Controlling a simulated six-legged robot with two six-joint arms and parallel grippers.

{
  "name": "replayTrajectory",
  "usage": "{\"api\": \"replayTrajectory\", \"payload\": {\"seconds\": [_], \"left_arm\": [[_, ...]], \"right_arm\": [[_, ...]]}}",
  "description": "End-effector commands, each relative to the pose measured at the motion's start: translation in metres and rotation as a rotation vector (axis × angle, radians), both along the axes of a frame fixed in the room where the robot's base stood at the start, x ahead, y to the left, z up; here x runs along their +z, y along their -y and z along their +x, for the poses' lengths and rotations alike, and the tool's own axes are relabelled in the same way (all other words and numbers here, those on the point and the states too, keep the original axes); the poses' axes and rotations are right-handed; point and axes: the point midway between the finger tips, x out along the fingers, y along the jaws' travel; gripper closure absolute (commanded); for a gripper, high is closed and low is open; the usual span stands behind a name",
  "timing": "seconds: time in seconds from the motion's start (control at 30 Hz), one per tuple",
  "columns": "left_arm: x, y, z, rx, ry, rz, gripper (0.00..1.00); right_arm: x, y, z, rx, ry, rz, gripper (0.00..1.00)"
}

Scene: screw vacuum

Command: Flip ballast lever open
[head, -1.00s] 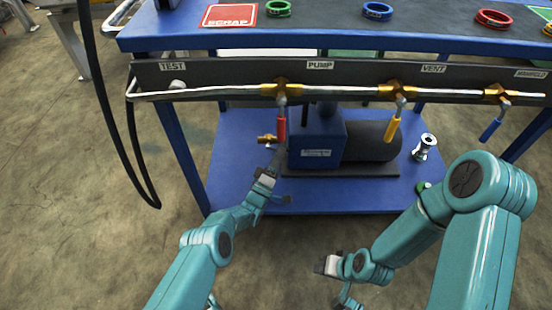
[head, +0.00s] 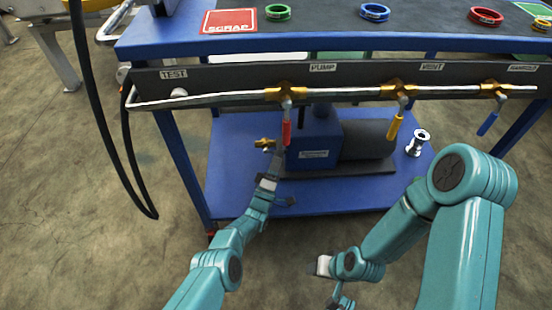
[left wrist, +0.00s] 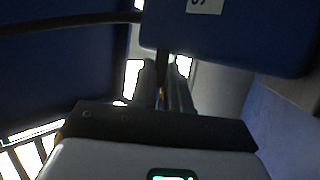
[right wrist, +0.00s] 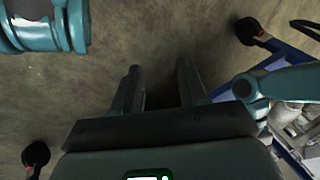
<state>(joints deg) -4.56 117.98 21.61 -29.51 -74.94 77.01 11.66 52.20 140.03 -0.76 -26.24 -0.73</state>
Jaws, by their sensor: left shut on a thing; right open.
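The blue vacuum pump (head: 314,154) stands on the lower shelf, with a small brass fitting (head: 265,143) at its left side. My left gripper (head: 279,157) is at the pump's left side, just below the red handle. In the left wrist view its fingers (left wrist: 163,92) are shut on a thin dark piece (left wrist: 162,66) below a blue box; this looks to be the ballast lever, though the fingers hide most of it. My right gripper (right wrist: 158,80) is open and empty over bare floor; it also shows low in the head view (head: 322,265).
A red handle (head: 286,133), a yellow handle (head: 394,127) and a blue handle (head: 488,124) hang from the pipe above. A metal flanged part (head: 418,142) stands right of the pump. A black hose (head: 100,140) hangs at left.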

Motion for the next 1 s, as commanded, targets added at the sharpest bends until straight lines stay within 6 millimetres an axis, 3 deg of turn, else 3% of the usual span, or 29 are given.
{"api": "replayTrajectory", "payload": {"seconds": [0.1, 0.13, 0.2, 0.57, 0.7, 1.0], "left_arm": [[0.001, 0.002, -0.002, -0.006, 0.007, -0.004, 1.0], [0.001, 0.002, -0.002, -0.006, 0.007, -0.004, 0.78], [0.001, 0.001, -0.002, -0.006, 0.007, -0.004, 0.59], [-0.002, -0.004, -0.005, -0.003, 0.003, -0.001, 0.59], [-0.012, -0.014, -0.023, -0.002, 0.0, -0.003, 0.59], [-0.037, -0.029, -0.056, -0.004, 0.003, -0.003, 0.59]], "right_arm": [[0.0, 0.0, 0.0, 0.0, 0.0, 0.0, 0.57], [0.0, 0.0, 0.0, 0.0, 0.0, 0.0, 0.57], [0.0, 0.0, 0.0, 0.0, 0.0, 0.0, 0.57], [0.005, 0.0, -0.002, 0.001, -0.006, 0.001, 0.57], [0.017, -0.002, -0.009, 0.004, -0.031, 0.006, 0.57], [0.023, -0.003, -0.017, 0.008, -0.057, 0.011, 0.57]]}}
